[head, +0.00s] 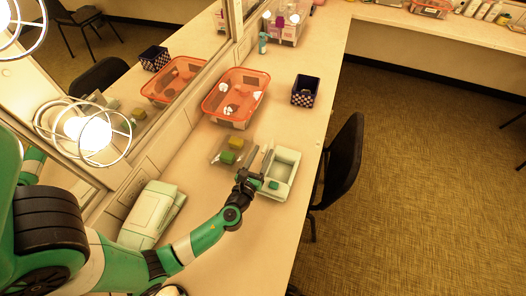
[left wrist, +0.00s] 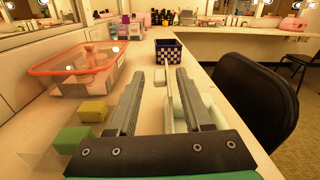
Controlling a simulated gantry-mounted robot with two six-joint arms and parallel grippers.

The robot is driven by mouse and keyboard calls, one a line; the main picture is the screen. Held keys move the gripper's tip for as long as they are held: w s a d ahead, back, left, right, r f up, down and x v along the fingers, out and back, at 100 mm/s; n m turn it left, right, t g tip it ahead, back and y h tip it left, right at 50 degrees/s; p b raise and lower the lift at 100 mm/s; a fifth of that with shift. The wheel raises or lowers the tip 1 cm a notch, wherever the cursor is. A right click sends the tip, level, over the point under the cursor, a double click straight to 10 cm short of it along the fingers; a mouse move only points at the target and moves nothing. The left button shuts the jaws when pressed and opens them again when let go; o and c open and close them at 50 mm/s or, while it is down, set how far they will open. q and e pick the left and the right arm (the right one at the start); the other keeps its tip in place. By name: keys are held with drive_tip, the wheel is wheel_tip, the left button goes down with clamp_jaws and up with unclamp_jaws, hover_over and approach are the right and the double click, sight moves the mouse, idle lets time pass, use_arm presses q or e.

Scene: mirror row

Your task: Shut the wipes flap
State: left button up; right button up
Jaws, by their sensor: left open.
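A pale green wipes box (head: 284,172) lies near the table's front edge. It also shows in the left wrist view (left wrist: 192,106), partly hidden behind my right-hand finger. A thin pale upright piece, seemingly its raised flap (left wrist: 167,82), stands edge-on between my fingers in that view; I cannot tell if they touch it. My left gripper (head: 260,160) is open at the box's left side, with its fingers pointing away along the table. The fingers also show in the left wrist view (left wrist: 160,88). My right gripper is not in view.
A clear tray with a yellow block (head: 237,143) and a green block (head: 227,157) lies left of the gripper. An orange bin (head: 258,76) and a checkered basket (head: 305,91) stand beyond. A pale green package (head: 150,215) lies by the mirror. A black chair (head: 343,160) stands at the edge.

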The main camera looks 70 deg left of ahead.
use_arm(q)
drive_tip(key=shift+w+a, duration=0.4)
clamp_jaws()
idle(1.2)
